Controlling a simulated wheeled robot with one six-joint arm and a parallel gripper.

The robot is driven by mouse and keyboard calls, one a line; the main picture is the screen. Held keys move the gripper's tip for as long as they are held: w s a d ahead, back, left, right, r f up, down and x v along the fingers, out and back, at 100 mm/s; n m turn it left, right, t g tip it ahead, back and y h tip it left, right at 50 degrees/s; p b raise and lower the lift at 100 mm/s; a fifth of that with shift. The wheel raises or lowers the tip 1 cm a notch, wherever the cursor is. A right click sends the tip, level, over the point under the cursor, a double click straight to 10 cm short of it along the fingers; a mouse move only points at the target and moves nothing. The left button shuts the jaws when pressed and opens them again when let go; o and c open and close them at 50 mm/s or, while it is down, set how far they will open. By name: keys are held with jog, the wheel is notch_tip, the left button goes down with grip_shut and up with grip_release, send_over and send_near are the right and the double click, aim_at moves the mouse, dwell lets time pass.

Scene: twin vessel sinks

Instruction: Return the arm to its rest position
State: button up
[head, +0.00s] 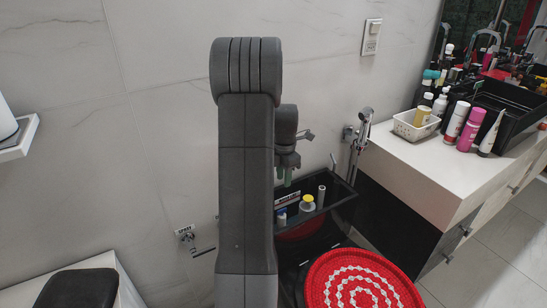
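My arm (246,180) stands upright in the middle of the head view, with its elbow at the top. My gripper (284,176) hangs downward on the far side of it, partly hidden by the arm link. It is above the left part of a black shelf (331,201) and seems apart from the items there. The fingertips are small and partly covered, so I cannot tell whether they are open or shut. No held object shows clearly.
The shelf holds a yellow-topped container (307,204) and a pale cylinder (321,196). Below is a red and white round cover (362,283). A white counter (420,165) with several bottles and a white basket (416,125) stands right. A hand sprayer (361,135) hangs on the wall.

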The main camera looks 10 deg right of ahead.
aim_at(283, 210)
notch_tip(283, 210, down, 14)
jog(key=shift+r+b, duration=0.1)
jog(key=shift+b, duration=0.9)
jog(key=shift+r, duration=0.1)
notch_tip(283, 210, up, 14)
jog(key=p, duration=0.2)
notch_tip(283, 210, down, 14)
jog(key=shift+r+b, duration=0.1)
jog(key=shift+b, duration=0.9)
jog(key=shift+f, duration=0.2)
jog(key=m, duration=0.6)
jog(key=shift+s, duration=0.15)
jog(key=m, duration=0.5)
jog(key=shift+s, duration=0.1)
